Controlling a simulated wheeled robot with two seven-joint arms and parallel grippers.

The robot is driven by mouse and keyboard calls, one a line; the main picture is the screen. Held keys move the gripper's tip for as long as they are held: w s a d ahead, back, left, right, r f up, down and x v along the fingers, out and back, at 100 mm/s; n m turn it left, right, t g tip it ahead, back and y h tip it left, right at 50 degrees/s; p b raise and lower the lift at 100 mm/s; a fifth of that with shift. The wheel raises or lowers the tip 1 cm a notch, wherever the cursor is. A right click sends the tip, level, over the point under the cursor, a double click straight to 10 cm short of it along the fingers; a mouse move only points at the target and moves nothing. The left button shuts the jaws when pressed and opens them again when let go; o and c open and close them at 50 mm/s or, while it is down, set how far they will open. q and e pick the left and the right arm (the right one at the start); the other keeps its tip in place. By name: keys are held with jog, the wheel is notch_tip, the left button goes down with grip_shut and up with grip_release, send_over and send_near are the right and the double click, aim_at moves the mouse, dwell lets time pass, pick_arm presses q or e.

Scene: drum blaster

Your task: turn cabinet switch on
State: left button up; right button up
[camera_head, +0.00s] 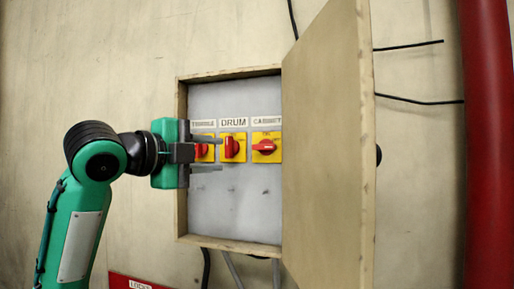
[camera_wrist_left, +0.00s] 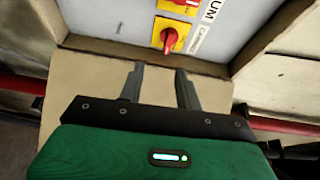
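The cabinet switch (camera_head: 265,147) is a red knob on a yellow plate under the CABINET label, rightmost in the row inside the open wall box. Its knob lies roughly horizontal in the head view. It also shows in the wrist view (camera_wrist_left: 168,40), beyond the fingertips. My left gripper (camera_head: 217,152) is in front of the box's left part, its fingers spread apart and empty, left of the cabinet switch. In the wrist view my left gripper (camera_wrist_left: 160,70) is also open, with nothing between the fingers. My right gripper is not in view.
The drum switch (camera_head: 232,148) sits between my gripper and the cabinet switch; another red switch (camera_head: 202,151) is partly hidden by my gripper. The box door (camera_head: 325,150) stands open on the right. A red pipe (camera_head: 487,150) runs down the far right wall.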

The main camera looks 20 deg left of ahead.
pick_arm(q)
jog(key=r, duration=0.1)
jog(key=p, duration=0.7)
send_near(261, 148)
jog(key=x, duration=0.7)
jog(key=shift+w+r, duration=0.15)
jog(key=shift+w, duration=0.05)
jog(key=shift+w+d, duration=0.3)
jog(key=shift+w, duration=0.2)
jog(key=shift+c, duration=0.6)
grip_shut()
